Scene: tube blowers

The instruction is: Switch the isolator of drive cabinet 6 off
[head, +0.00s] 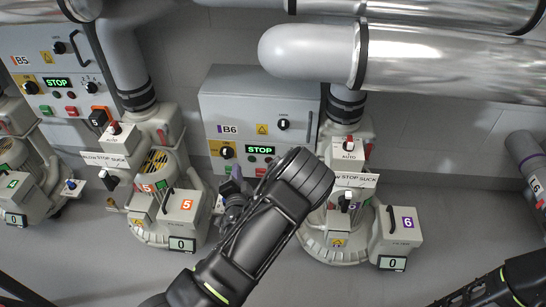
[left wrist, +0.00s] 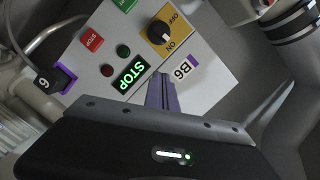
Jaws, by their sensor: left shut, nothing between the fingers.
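Drive cabinet B6 (head: 260,95) is grey, on the wall in the middle of the head view. Its isolator (head: 226,151) is a black rotary knob on a yellow plate at the cabinet's lower left. In the left wrist view the isolator (left wrist: 160,32) shows OFF and ON labels, its white mark towards ON. My left gripper (head: 236,180) is shut and empty, just below the isolator in the head view. Its purple fingertips (left wrist: 162,90) are together in the left wrist view, apart from the knob. My right gripper is out of view.
The STOP display (left wrist: 131,74) is lit beside red and green buttons. A black block marked 6 (left wrist: 45,82) is near the cabinet. Blower 6 (head: 340,225) stands right of my left arm, blower 5 (head: 160,205) left. Silver pipes (head: 430,60) run overhead.

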